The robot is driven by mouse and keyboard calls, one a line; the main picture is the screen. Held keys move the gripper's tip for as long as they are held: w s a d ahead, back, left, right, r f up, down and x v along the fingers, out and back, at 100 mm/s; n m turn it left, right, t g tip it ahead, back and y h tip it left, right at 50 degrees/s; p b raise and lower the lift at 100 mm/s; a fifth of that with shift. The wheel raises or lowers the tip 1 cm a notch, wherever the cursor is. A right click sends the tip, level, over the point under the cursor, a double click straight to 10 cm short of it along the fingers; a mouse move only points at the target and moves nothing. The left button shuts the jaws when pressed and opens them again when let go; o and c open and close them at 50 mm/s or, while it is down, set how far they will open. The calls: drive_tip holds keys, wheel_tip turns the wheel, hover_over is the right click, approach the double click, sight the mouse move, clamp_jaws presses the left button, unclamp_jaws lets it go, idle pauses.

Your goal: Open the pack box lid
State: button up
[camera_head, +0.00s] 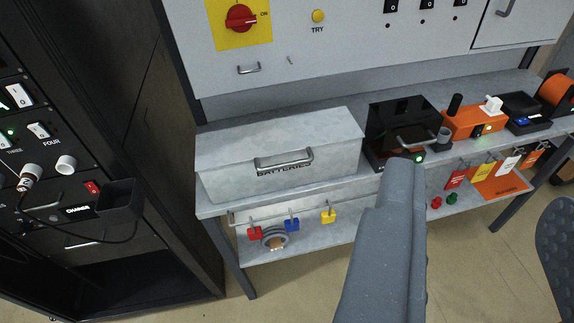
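A grey metal box (220,176) labelled BATTERIES stands on the left part of the bench, the likely pack box. Its lid (270,132) is down, and a silver bar handle (284,160) is on its front edge. A long grey part of mine, which looks like my gripper (392,225), reaches up from the bottom edge. Its tip is right of the box, in front of a black case (402,118), and apart from the handle in the picture. Its two fingertips cannot be made out, and nothing is seen held.
A bench (213,209) carries the box, the black case and an orange device (462,126). Red, blue and yellow padlocks hang below. A dark rack (100,130) stands at the left, and a grey panel with a red switch (241,17) rises behind. Floor shows at the bottom.

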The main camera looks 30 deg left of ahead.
drive_tip(key=w+a+f+n+b, duration=0.1)
drive_tip(key=w+a+f+n, duration=0.15)
drive_tip(key=w+f, duration=0.35)
drive_tip(key=w+a+f+n, duration=0.2)
drive_tip(key=w+a+f, duration=0.2)
drive_tip(key=w+f, duration=0.15)
drive_tip(key=n+t+y+b, duration=0.4)
drive_tip(key=n, duration=1.1)
approach(285, 164)
drive_tip(key=shift+f+b+x, duration=0.15)
drive_tip(key=shift+b+x, duration=0.15)
drive_tip(key=shift+x, duration=1.35)
drive_tip(key=shift+f+b+x, duration=0.15)
drive_tip(key=shift+b+x, duration=0.1)
drive_tip(key=shift+x, duration=1.4)
drive_tip(key=shift+f+b+x, duration=0.15)
drive_tip(key=shift+b+x, duration=0.15)
drive_tip(key=shift+x, duration=1.35)
